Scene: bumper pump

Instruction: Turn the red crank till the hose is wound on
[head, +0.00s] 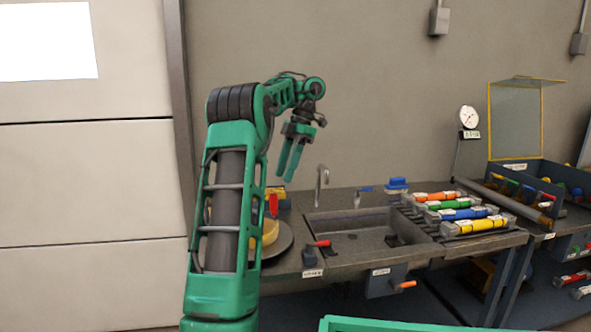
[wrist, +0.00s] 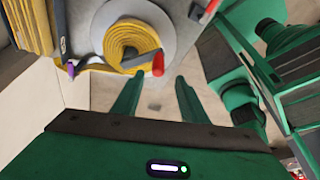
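The red crank (head: 273,206) has an upright red handle above the reel at the bench's left end. In the wrist view, the red handle (wrist: 158,64) sits at the end of a grey crank arm, just beyond and between my fingertips. Yellow hose (wrist: 118,37) is coiled on the grey reel disc (wrist: 165,15); the hose also shows in the head view (head: 269,233), partly hidden by my arm. My gripper (head: 285,178) is open and empty, fingers pointing down, a little above the handle and apart from it.
Folded yellow hose (wrist: 28,22) lies left of the reel. Right of the reel stand a short red lever (head: 319,243), a metal hook-shaped pipe (head: 321,178) and a rack of coloured cylinders (head: 465,213). The wall is behind; the air above the bench is clear.

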